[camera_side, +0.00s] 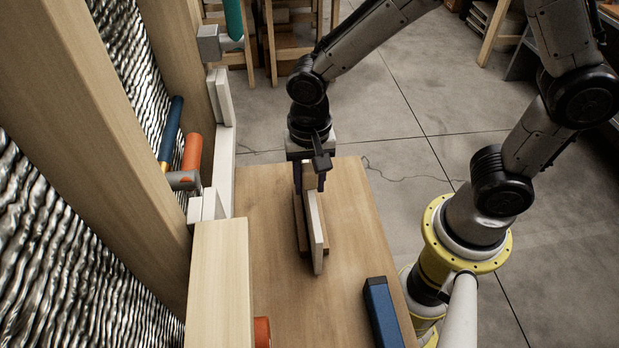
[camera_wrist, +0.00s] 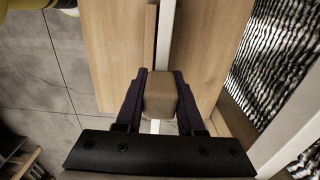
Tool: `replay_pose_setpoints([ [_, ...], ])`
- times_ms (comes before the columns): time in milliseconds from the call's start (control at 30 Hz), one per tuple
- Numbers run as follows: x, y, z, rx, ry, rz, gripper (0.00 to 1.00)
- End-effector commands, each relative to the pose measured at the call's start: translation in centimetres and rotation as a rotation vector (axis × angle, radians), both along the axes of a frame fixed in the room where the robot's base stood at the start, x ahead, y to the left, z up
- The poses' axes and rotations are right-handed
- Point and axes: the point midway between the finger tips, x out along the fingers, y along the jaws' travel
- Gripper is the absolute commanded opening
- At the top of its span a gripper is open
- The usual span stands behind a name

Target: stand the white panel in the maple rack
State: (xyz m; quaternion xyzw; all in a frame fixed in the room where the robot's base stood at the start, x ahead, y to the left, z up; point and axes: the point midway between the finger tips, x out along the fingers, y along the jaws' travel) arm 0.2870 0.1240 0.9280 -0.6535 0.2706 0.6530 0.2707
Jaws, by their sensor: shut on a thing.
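The white panel (camera_side: 315,232) stands on edge, close to upright, on the wooden table. In the wrist view it is a thin pale strip (camera_wrist: 168,25) running away from my gripper (camera_wrist: 161,74). My gripper, also in the side view (camera_side: 309,181), points down with its fingers closed on a tan block (camera_wrist: 160,98) at the panel's near end; the block seems to be the panel's grip. A brown wooden piece, probably the maple rack (camera_side: 300,228), stands close along the panel; it also shows in the wrist view (camera_wrist: 150,35). Whether the panel's bottom edge is seated in it is hidden.
A dark blue box (camera_side: 382,312) lies at the table's (camera_side: 352,205) front right. An orange-red object (camera_side: 262,331) is partly hidden by a pale wooden block (camera_side: 220,285). Wooden posts (camera_side: 85,115), foil insulation and blue and orange handles line the left.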

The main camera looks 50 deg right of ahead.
Motion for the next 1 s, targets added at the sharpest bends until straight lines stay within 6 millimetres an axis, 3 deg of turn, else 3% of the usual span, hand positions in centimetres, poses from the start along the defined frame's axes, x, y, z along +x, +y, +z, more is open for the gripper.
replay_pose_setpoints([
  [1000,0.03,0.01,-0.89,0.000,-0.001,0.000,0.00],
])
